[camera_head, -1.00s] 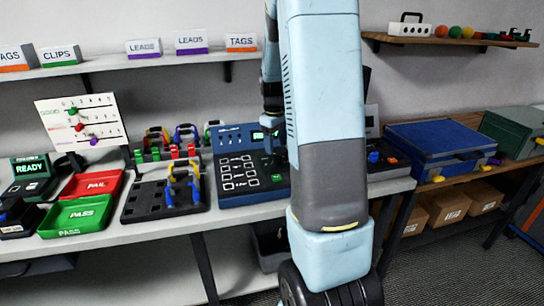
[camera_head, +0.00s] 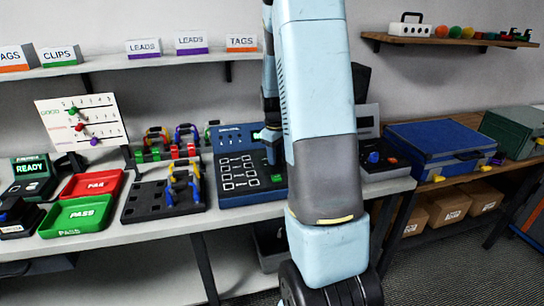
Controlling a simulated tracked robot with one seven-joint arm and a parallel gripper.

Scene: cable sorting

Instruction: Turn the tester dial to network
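A dark blue tester box (camera_head: 226,141) stands at the middle of the bench, with several white-outlined squares on its sloped panel and a green button (camera_head: 277,178) at the lower right. A small green patch shows at its upper right, partly covered. A blue knob (camera_head: 374,157) shows on a dark device to the right.
A rack with colored leads (camera_head: 183,152), a black block with yellow and blue leads (camera_head: 130,209), a green PASS tray (camera_head: 48,224) and a red FAIL tray (camera_head: 66,187) are to the left. A blue case (camera_head: 430,137) is to the right. My arm fills the middle.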

